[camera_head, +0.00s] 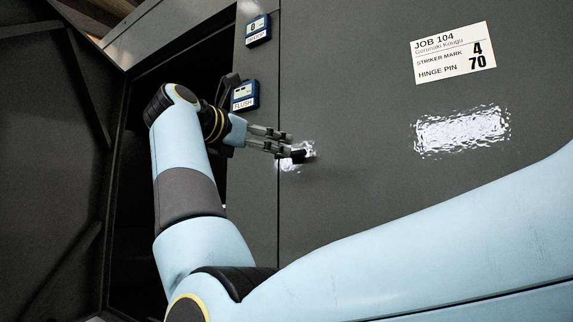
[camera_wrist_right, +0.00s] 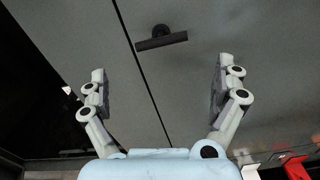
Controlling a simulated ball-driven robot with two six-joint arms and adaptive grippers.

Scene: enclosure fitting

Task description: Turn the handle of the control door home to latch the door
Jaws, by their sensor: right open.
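The control door (camera_head: 370,205) is a dark grey panel right of a thin straight seam. Its handle (camera_wrist_right: 162,40) is a dark T-shaped bar in the wrist view, lying crosswise to the seam with one end close to it. My right gripper (camera_wrist_right: 160,90) is open and empty, with its two fingers apart and the handle beyond their tips. In the head view my right gripper (camera_head: 287,143) reaches toward the door from the left; a small dark piece at its tips looks like the handle, partly hidden. My left gripper is not in view.
Two small blue displays, an upper one (camera_head: 257,30) and a lower one (camera_head: 245,97) reading FLUSH, sit left of the seam. A white label (camera_head: 453,52) is on the door. A dark opening lies behind my right arm. Red objects (camera_wrist_right: 294,167) show at the lower right.

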